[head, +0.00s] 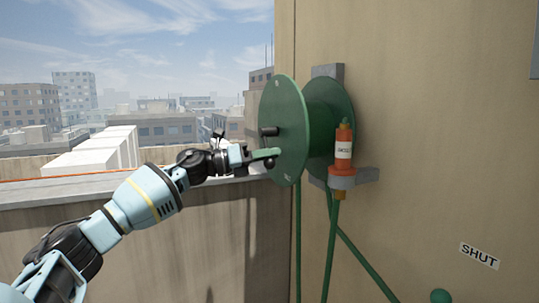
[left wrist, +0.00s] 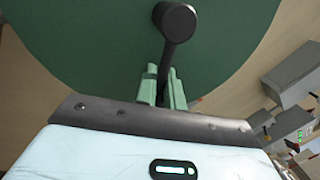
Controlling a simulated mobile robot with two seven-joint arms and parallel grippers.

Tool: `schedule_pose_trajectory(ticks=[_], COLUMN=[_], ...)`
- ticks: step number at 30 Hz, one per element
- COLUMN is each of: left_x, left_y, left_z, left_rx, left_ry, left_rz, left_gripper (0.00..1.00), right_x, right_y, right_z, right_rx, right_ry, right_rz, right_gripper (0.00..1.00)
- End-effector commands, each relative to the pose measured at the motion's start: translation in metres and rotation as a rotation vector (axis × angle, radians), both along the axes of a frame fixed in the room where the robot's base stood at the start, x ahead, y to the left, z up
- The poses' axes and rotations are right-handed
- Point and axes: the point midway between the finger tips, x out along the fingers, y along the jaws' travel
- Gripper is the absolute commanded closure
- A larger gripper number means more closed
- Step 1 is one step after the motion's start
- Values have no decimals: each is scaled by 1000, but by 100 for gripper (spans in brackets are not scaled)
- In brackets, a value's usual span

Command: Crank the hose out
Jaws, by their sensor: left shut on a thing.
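The green hose reel (head: 284,140) is mounted on the tan wall, with its near disc facing my left arm. A black crank knob (head: 269,131) stands out from this disc; in the left wrist view the knob (left wrist: 177,20) has a dark bar running down from it. My left gripper (head: 266,154) is at the disc face, and its green fingers (left wrist: 164,87) are closed around the lower part of the dark crank bar. Green hose (head: 331,245) hangs below the reel. An orange nozzle (head: 344,137) sits upright in a grey holder (head: 342,181). My right gripper is out of view.
A round green thing (head: 440,296) shows at the bottom edge.

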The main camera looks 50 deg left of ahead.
Motion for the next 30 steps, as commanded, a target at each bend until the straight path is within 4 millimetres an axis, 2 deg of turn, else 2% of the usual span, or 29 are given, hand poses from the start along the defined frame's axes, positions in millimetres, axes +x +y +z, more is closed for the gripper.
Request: schedule_pose_trajectory(ticks=[1, 9, 10, 15, 18, 30], left_x=[3, 3, 3, 3, 2, 0], left_y=[-8, -8, -8, -7, -6, -2], left_z=[-18, -18, -18, -18, -15, -13], left_rx=[15, 15, 15, 13, 12, 8], left_ry=[32, 33, 33, 33, 28, 25], left_rz=[-25, -25, -25, -25, -22, -14], left_gripper=[100, 100, 89, 67, 57, 57], right_x=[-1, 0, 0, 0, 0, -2], right_y=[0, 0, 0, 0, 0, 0], right_z=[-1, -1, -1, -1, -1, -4], right_rx=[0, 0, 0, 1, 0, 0], right_ry=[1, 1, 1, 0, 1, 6], right_rz=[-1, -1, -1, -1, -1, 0], right_gripper=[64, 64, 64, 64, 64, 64])
